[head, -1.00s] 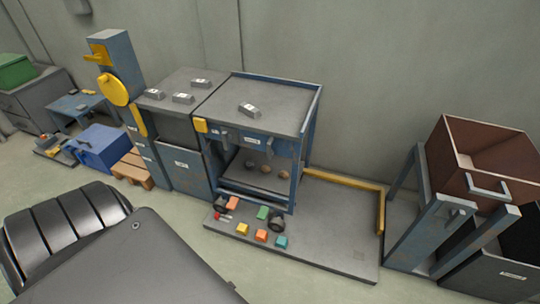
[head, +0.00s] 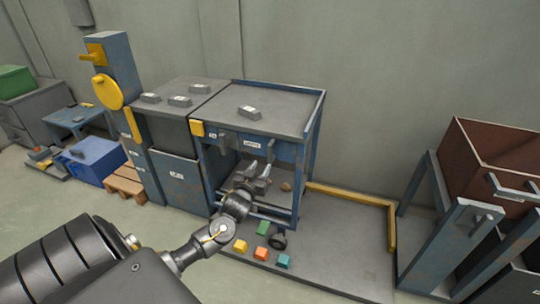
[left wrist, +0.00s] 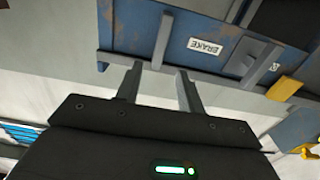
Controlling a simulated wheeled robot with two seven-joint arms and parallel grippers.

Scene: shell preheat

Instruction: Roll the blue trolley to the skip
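The blue trolley (head: 290,152) stands at centre, a blue frame with a grey top and one metal ingot (head: 249,112) on it. Its front panel with a "BRAKE" label also fills the top of the left wrist view (left wrist: 125,30). My left gripper (head: 262,178) is in front of the trolley, below that panel. In the left wrist view its two fingers (left wrist: 158,88) are apart with nothing between them. I cannot tell whether they touch the trolley. A brown open-topped bin (head: 475,165), possibly the skip, is at the right on a blue stand. My right gripper is out of view.
A grey floor plate (head: 345,262) with a yellow rail (head: 352,196) lies right of the trolley, mostly clear. Several coloured blocks lie on its near side, including a green one (head: 262,228). A blue-grey cabinet (head: 175,180) stands close on the trolley's left.

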